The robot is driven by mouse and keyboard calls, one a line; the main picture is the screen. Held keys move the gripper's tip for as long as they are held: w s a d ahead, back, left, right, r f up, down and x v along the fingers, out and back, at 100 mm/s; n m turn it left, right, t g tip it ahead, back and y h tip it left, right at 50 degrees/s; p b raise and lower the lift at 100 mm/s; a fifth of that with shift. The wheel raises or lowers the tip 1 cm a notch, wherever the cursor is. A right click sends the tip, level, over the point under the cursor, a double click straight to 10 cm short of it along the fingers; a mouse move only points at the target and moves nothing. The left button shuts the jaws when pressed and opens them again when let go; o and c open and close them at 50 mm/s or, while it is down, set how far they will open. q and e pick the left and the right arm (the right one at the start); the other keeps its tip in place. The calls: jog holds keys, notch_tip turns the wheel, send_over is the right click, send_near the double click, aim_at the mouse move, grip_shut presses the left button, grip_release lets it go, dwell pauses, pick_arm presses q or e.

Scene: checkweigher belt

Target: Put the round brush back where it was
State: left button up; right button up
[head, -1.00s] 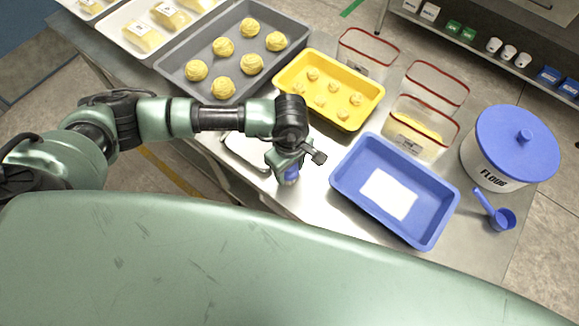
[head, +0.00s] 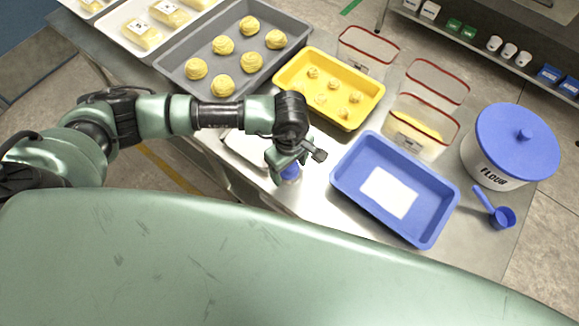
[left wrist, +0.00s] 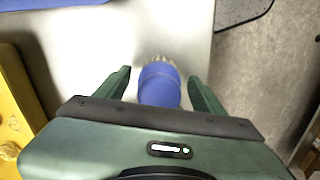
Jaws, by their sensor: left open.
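The round brush (head: 291,173) has a blue body and shows partly below my left gripper, near the front edge of the steel table. In the left wrist view the brush (left wrist: 160,86) sits between the two green fingers, with pale bristles at its far end. My left gripper (left wrist: 159,82) is open, with a visible gap between each finger and the brush. It also shows in the head view (head: 289,163), with its wrist hiding part of the brush. My right gripper is not in view.
A blue tray (head: 346,187) with a white sheet lies right of the brush. A yellow tray (head: 340,119) and a grey dough tray (head: 181,88) lie behind. A white tray (head: 236,150) is partly behind my arm. Clear bins, a flour tub (head: 492,168) and a scoop (head: 502,216) stand right.

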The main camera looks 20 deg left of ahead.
pick_arm(q)
notch_tip(320, 180, up, 11)
jog(key=b, duration=0.3)
jog(key=shift+f+b, duration=0.15)
jog(key=shift+b, duration=0.15)
jog(key=shift+r, duration=0.35)
